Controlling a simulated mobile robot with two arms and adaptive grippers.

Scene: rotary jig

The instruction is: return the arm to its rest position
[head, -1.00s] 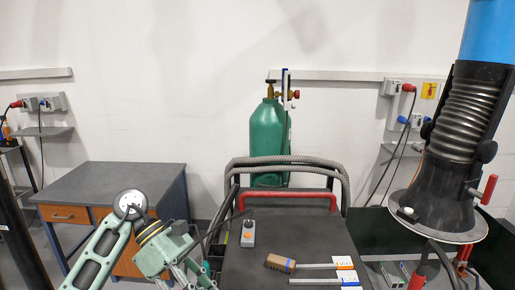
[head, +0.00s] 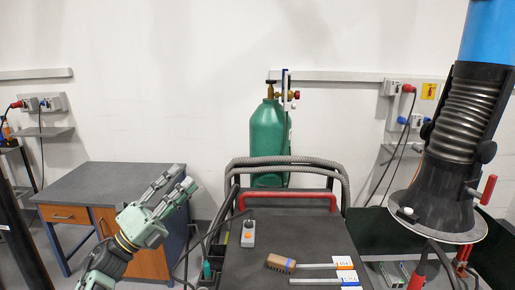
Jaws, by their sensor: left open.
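My left gripper (head: 178,188) is in the lower left of the head view, its fingers pointing up and to the right. It is open, with nothing between its fingers. It shows in front of the grey-topped desk (head: 105,178) and left of the dark cart top (head: 285,235). My right gripper is not in view.
On the cart lie a small grey box with an orange button (head: 248,234), a brush (head: 281,263) and tagged metal bars (head: 318,281). A green gas cylinder (head: 267,137) stands behind. A black extraction hood (head: 440,200) hangs at the right.

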